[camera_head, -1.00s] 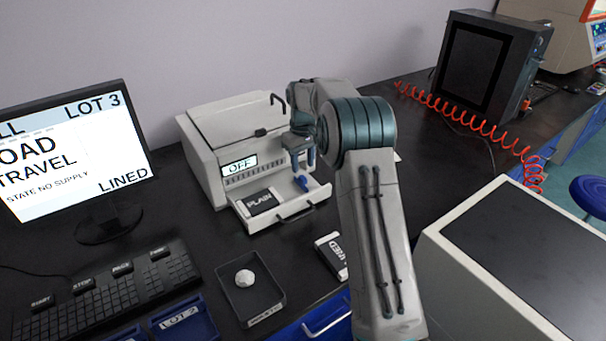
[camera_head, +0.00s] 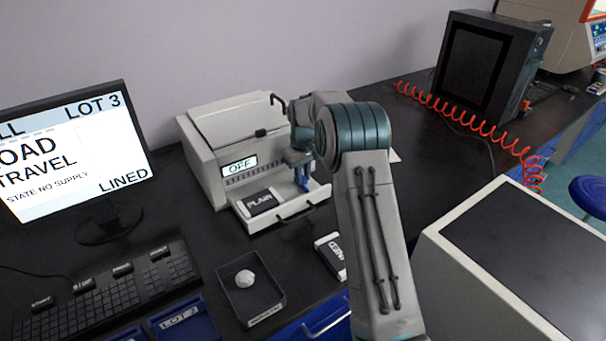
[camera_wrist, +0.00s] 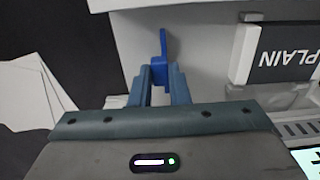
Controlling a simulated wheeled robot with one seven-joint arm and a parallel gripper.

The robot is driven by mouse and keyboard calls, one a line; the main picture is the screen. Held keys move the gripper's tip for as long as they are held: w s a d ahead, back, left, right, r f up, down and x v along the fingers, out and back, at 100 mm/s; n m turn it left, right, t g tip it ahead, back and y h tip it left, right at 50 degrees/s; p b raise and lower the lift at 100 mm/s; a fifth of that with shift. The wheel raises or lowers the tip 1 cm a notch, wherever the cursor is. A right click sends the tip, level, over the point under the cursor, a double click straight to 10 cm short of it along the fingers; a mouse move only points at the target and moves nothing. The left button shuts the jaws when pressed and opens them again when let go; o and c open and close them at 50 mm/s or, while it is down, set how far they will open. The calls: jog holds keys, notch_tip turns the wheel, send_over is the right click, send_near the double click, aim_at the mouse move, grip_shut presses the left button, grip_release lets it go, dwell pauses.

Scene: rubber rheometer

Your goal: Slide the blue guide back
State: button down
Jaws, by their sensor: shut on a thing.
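The blue guide (camera_wrist: 162,66) stands on the pale tray (camera_wrist: 200,50) in the wrist view, an upright blue tab with a block at its base. My gripper (camera_wrist: 160,75) is shut on that block, and the fingers hide part of it. In the head view, my gripper (camera_head: 301,178) points down over the right part of the machine's open drawer (camera_head: 292,210). There the guide is mostly hidden by the fingers. The black block labelled PLAIN (camera_head: 260,200) sits on the drawer left of my gripper, and shows in the wrist view (camera_wrist: 285,52) at the right.
The white machine (camera_head: 215,150) has a display reading OFF. A black block with a white label (camera_head: 331,255) lies on the table in front. A tray with a pale lump (camera_head: 246,279) stands front left. The monitor (camera_head: 75,150) reads LOT 3, LINED, STATE NO SUPPLY.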

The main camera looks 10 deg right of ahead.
jog(key=d, duration=0.1)
jog(key=w+d+p, duration=0.1)
jog(key=d, duration=0.2)
jog(key=shift+w, duration=0.35)
jog(key=c, duration=1.4)
grip_release()
jog(key=shift+d, duration=0.25)
jog(key=shift+o, duration=0.2)
jog(key=shift+a, duration=0.2)
jog(key=shift+r, duration=0.2)
notch_tip(320, 180, up, 14)
jog(key=shift+f, duration=0.25)
jog(key=shift+d, duration=0.1)
